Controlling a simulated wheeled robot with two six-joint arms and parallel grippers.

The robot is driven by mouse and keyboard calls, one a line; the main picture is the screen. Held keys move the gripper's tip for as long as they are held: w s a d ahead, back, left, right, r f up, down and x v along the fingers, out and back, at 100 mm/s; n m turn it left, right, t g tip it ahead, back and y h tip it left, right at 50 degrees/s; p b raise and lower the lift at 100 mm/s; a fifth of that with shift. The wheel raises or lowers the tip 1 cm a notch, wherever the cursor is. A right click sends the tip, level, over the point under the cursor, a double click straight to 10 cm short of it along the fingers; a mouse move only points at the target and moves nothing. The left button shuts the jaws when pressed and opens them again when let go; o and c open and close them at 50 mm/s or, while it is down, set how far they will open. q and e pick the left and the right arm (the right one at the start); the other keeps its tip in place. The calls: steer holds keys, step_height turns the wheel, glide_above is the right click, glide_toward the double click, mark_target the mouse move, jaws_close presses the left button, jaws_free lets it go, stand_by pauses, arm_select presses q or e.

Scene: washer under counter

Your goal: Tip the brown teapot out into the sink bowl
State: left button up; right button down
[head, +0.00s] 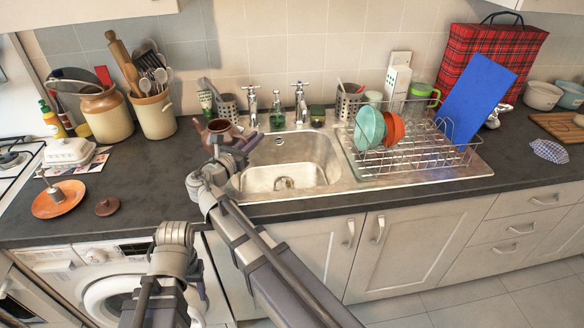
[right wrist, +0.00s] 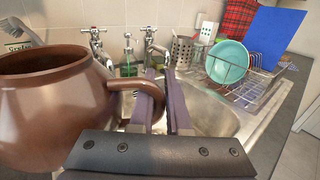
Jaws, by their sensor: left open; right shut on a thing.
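The brown teapot (head: 218,130) is at the back left edge of the sink bowl (head: 318,160), with its lidless mouth up and its spout to the left. It looks roughly upright. I cannot tell its height above the counter. In the right wrist view the teapot (right wrist: 50,105) fills the left side. My right gripper (head: 240,148) is shut on its handle (right wrist: 128,90), with one finger each side. The sink bowl looks empty. My left gripper (head: 200,282) is low in front of the washer, open and empty, its fingers mostly hidden by my arm.
Two taps (head: 301,103) stand behind the sink. A dish rack (head: 425,150) with plates is on the right. Utensil crocks (head: 153,112) stand at the back left. A brown lid (head: 107,206) and an orange dish (head: 58,200) lie on the left counter. The counter between is clear.

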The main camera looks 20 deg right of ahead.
steer(key=d+f+m+g+h+b, duration=0.2)
steer(key=d+f+g+b, duration=0.3)
steer(key=f+b, duration=0.5)
steer(key=shift+w+d+m+h, duration=0.3)
steer(key=shift+d+m+h, duration=0.1)
steer(key=shift+d+m, duration=0.4)
steer(key=shift+s+a, duration=0.1)
